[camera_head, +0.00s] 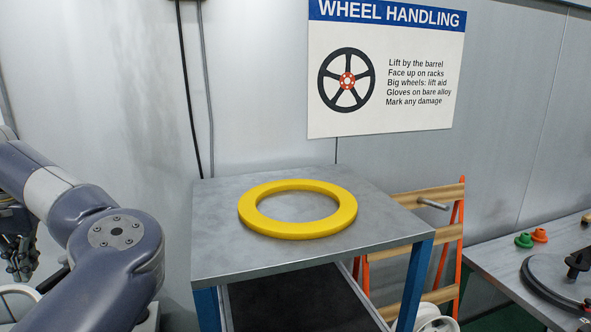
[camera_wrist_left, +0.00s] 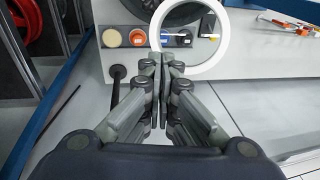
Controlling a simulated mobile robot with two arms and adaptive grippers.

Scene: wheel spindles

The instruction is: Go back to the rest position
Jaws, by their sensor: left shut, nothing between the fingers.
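My left gripper (camera_wrist_left: 160,60) shows in the left wrist view with its two fingers together and nothing between them. In the head view my left arm comes in from the left edge, and part of the left gripper (camera_head: 20,258) shows at the far left, beside the arm link. My right gripper is not in either view. A yellow ring (camera_head: 345,213) lies flat on the grey-topped table (camera_head: 225,250) with blue legs, apart from my left arm.
A wooden rack with orange uprights (camera_head: 456,235) stands behind the table. A right-hand bench (camera_head: 490,262) holds green and orange pieces and a dark disc. The left wrist view shows a white ring (camera_wrist_left: 224,45), a tyre, small round items and red wheels (camera_wrist_left: 28,22).

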